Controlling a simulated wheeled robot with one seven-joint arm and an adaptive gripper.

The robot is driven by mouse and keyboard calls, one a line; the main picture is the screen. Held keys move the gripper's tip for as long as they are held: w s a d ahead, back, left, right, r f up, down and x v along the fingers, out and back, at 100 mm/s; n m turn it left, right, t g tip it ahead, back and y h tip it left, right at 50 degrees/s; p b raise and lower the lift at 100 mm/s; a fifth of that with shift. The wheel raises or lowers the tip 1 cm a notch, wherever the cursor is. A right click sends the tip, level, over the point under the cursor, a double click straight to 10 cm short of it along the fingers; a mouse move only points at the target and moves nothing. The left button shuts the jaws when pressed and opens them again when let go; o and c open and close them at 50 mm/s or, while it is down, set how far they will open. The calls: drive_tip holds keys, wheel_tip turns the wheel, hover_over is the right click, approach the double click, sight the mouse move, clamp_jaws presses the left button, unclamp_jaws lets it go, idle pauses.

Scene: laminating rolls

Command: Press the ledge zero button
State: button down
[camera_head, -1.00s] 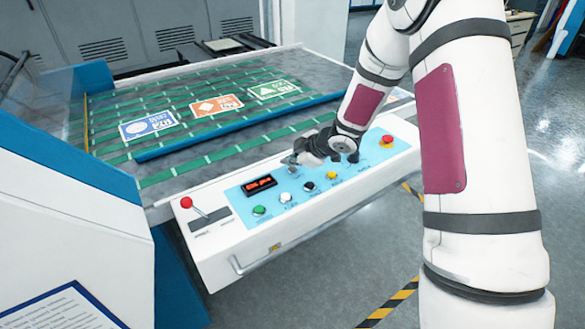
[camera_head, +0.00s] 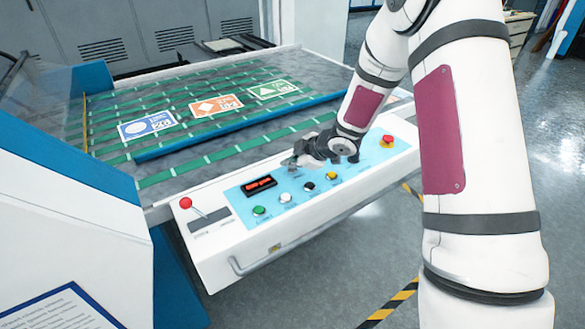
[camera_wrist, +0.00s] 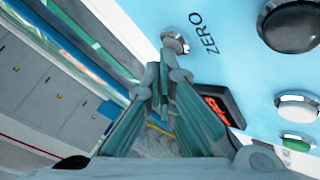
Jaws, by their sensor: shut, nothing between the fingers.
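The zero button is a small silver knob (camera_wrist: 175,42) beside the printed word ZERO on the light blue panel in the wrist view. My gripper (camera_wrist: 163,75) is shut and empty, its fingertips close to the button and a little below it in the picture. Whether they touch the button is not clear. The zero button is hard to make out there, near the fingertips.
The control ledge (camera_head: 215,262) carries a red-digit display (camera_head: 259,184), green (camera_head: 259,211), white (camera_head: 285,198), black (camera_head: 309,186) and yellow (camera_head: 331,176) buttons, a red stop button (camera_head: 387,140) and a red-knobbed lever (camera_head: 185,203). Behind lies a belt bed with printed cards (camera_head: 148,124).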

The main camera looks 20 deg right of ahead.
sight(291, 171)
drive_tip(key=shift+r+p, duration=0.8)
wheel_tip(291, 171, up, 5)
drive_tip(key=p, duration=0.4)
idle(0.8)
